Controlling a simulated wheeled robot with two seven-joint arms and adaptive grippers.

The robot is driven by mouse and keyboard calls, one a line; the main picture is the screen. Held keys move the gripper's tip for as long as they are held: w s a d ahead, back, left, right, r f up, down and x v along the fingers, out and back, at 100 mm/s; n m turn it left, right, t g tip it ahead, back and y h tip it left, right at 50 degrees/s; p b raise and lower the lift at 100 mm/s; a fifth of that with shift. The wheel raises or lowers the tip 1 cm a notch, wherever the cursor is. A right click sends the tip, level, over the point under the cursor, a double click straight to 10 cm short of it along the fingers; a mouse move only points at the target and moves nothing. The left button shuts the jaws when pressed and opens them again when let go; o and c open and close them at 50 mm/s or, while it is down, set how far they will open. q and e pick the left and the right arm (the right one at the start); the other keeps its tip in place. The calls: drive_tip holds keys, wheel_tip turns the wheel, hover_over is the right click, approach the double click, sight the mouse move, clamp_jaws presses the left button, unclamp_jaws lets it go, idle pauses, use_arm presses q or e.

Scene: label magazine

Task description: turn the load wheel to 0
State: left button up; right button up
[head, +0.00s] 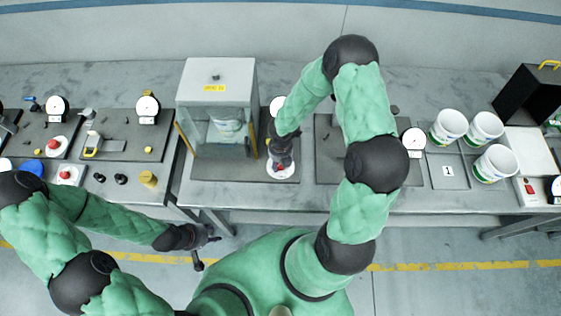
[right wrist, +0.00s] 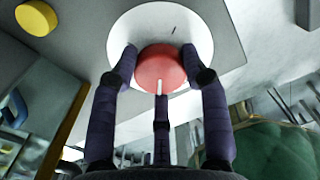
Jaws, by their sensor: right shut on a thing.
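The load wheel is a red knob (right wrist: 161,70) on a round white dial plate (right wrist: 200,28) in the right wrist view. A white pointer line shows on the knob's side facing the camera. In the head view the white dial plate (head: 283,171) lies at the front of a grey station, with the knob mostly hidden by my gripper. My right gripper (right wrist: 160,80) is shut on the red knob, its fingers around it. It also shows in the head view (head: 281,160). The dial's numbers are not readable. My left gripper (head: 214,239) hangs in front of the table edge, its fingers too small to judge.
A glass-fronted cabinet (head: 216,80) with a white tub inside stands left of my right gripper. White tubs (head: 452,124) stand on the right of the table. Another station with gauges (head: 148,107) is at the left. A yellow button (right wrist: 37,18) is near the dial.

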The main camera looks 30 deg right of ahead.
drive_tip(key=o, duration=1.2)
drive_tip(key=shift+c, duration=0.2)
drive_tip(key=shift+r, duration=0.1)
wheel_tip(320, 180, up, 12)
